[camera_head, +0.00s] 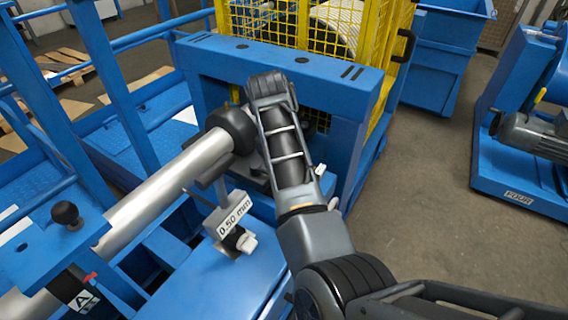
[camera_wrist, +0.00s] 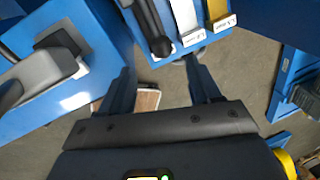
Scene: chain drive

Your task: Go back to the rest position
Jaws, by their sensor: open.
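My gripper (camera_wrist: 163,84) shows in the wrist view with its two dark fingers well apart and nothing between them. Beyond the fingertips is a blue holder with a black-handled tool (camera_wrist: 153,30), a silver strip (camera_wrist: 186,18) and a gold strip (camera_wrist: 218,12), the strips with white labels. My fingers look apart from these, but the depth is hard to judge. In the head view my arm reaches up through the middle over the blue machine; my gripper cannot be made out there.
A silver shaft (camera_head: 160,188) runs left of my arm. A block labelled 0.50 mm (camera_head: 231,217) sits close by it. A yellow mesh guard (camera_head: 372,45) stands behind the blue frame (camera_head: 330,87). A motor on a blue base (camera_head: 520,175) is at right. Grey floor between is clear.

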